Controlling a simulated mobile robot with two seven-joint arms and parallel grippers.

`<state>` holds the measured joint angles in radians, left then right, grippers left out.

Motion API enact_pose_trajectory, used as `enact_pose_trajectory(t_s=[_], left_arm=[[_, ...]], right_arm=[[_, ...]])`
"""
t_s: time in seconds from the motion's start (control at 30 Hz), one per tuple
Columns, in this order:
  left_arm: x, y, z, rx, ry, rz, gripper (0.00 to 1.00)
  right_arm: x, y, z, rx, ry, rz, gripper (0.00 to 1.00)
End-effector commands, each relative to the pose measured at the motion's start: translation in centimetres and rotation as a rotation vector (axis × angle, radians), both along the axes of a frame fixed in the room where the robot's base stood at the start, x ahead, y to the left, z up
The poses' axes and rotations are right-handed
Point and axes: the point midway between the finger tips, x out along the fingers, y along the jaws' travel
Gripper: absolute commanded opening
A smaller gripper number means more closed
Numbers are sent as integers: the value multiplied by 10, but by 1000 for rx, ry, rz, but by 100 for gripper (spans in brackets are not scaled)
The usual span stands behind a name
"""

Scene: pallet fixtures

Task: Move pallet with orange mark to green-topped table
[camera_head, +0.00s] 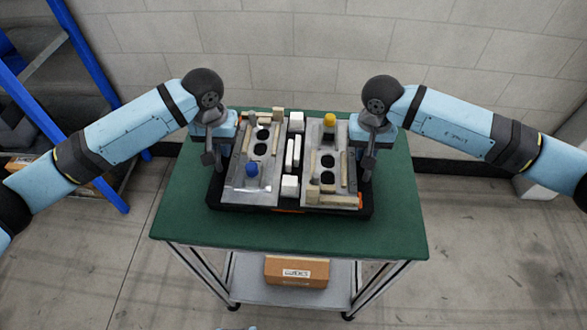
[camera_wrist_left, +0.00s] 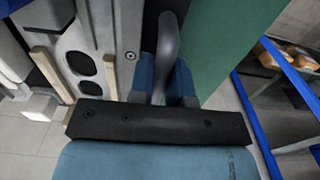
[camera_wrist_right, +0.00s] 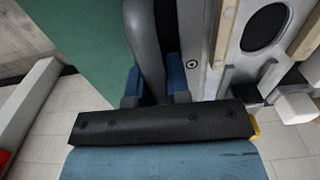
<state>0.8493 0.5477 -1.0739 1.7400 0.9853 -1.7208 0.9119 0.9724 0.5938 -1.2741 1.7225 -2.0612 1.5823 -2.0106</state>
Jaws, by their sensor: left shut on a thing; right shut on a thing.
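The pallet (camera_head: 364,211) is a black tray with orange marks on its front edge. It carries two grey metal fixture plates with round holes, wooden strips and white blocks. It is over the green-topped table (camera_head: 190,220); I cannot tell whether it rests on the top or hangs just above it. My left gripper (camera_head: 210,158) is at its left side, shut on a grey upright handle (camera_wrist_left: 168,45). My right gripper (camera_head: 368,165) is at its right side, shut on a similar handle (camera_wrist_right: 146,45). The wrists hide parts of both sides.
A cardboard box (camera_head: 296,271) sits on the table's lower shelf. A blue-framed rack (camera_head: 85,60) stands at the left. A pale block wall (camera_head: 300,50) is close behind the table. The front strip of the green top is clear, and floor is open in front.

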Motion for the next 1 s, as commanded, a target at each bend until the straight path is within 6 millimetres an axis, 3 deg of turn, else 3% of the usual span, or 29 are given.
enact_pose_trajectory(t_s=[0.27,0.3,0.4,0.77,1.0], left_arm=[[2,1,-13,1,-4,2,0],[0,2,-14,3,0,2,24],[0,1,-14,2,0,2,42],[0,0,-6,0,-1,0,42],[0,0,38,-1,-4,-1,42]], right_arm=[[2,-1,-13,0,-5,-2,0],[1,-2,-14,-3,-1,-3,24],[0,-1,-14,-2,0,-2,42],[0,0,-13,-1,0,-1,42],[0,0,-13,0,0,0,42]])
